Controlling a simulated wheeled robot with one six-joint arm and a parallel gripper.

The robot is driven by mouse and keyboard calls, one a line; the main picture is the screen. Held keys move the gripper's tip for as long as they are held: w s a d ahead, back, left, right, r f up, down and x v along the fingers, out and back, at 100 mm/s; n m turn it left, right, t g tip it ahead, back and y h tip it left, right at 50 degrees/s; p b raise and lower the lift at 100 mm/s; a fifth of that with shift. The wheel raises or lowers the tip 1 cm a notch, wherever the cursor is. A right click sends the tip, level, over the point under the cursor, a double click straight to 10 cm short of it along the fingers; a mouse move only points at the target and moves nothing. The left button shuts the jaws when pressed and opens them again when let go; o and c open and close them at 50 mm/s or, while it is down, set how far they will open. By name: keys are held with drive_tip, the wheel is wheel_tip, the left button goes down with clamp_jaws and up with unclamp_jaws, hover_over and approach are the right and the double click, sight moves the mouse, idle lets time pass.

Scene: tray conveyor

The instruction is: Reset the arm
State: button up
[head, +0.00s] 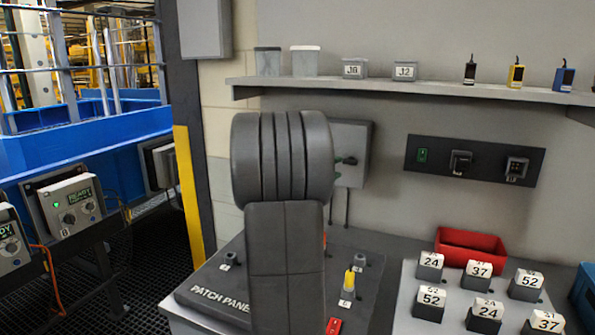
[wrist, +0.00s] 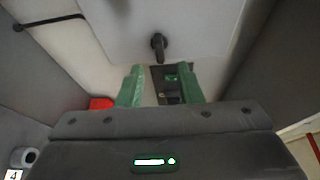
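My arm rises in the middle of the head view, a thick grey joint above a padded link, and stands in front of the patch panel and the wall. My gripper is largely or wholly hidden behind it there. In the wrist view my gripper (wrist: 161,88) shows two green fingers set apart with a gap between them. I see nothing held in the gap. A dark panel with a green light (wrist: 172,78) shows beyond the fingers, and a dark knob (wrist: 158,44) on a pale surface is above them.
The patch panel (head: 205,297) lies below my arm. A grey wall box (head: 350,177) is just right of it. A shelf (head: 420,88) with boxes and small devices runs above. Right are a red bin (head: 470,240) and several numbered blocks (head: 430,270). A yellow-edged post (head: 188,190) stands left.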

sight(349, 163)
drive_tip(key=shift+n, duration=0.3)
drive_tip(key=x, duration=0.6)
drive_tip(key=shift+f, duration=0.4)
drive_tip(key=n+t+b, duration=0.1)
drive_tip(key=n, duration=0.2)
drive_tip(key=shift+n+h, duration=0.3)
drive_tip(key=shift+h, duration=0.1)
drive_tip(key=n+t, duration=0.1)
drive_tip(key=n, duration=0.2)
drive_tip(key=shift+n+t+b, duration=0.3)
drive_tip(key=shift+t+b, duration=0.05)
drive_tip(key=shift+t, duration=0.05)
drive_tip(key=shift+d+r+n+t+p, duration=0.1)
drive_tip(key=shift+n+t+p, duration=0.35)
drive_tip(key=shift+n, duration=1.25)
